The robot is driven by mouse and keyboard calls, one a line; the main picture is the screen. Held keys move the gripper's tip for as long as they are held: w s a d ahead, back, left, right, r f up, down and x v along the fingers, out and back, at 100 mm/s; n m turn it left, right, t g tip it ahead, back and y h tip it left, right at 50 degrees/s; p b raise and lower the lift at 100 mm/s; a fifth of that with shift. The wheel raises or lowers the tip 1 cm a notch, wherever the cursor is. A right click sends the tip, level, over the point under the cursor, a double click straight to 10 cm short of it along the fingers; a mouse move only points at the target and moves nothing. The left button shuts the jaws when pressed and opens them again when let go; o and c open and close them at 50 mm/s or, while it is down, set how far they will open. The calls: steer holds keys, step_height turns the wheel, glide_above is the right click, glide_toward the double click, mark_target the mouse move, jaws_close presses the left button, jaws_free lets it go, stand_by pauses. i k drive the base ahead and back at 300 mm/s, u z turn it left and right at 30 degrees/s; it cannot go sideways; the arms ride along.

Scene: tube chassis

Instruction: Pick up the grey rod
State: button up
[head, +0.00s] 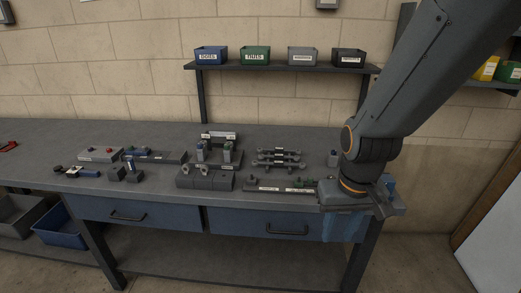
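Several grey rod-like bars (279,158) lie crosswise on a small holder in the middle right of the workbench. Which of them is the grey rod I cannot tell at this size. My gripper (358,204) is at the bench's front right corner, to the right of the bars and apart from them. My arm comes down to it from the upper right. The fingertips are too small and dark to show whether they are open or shut, and I see nothing clearly held.
The grey workbench (60,133) carries fixtures: grey blocks (205,179), a stand with upright pieces (219,150), a long labelled strip (283,188) and small parts at left. Labelled bins, including a blue one (211,56), stand on the shelf behind. The bench's back left is clear.

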mark_target(278, 150)
steer(key=u, duration=0.2)
steer(key=i, duration=1.05)
steer(key=z, duration=0.45)
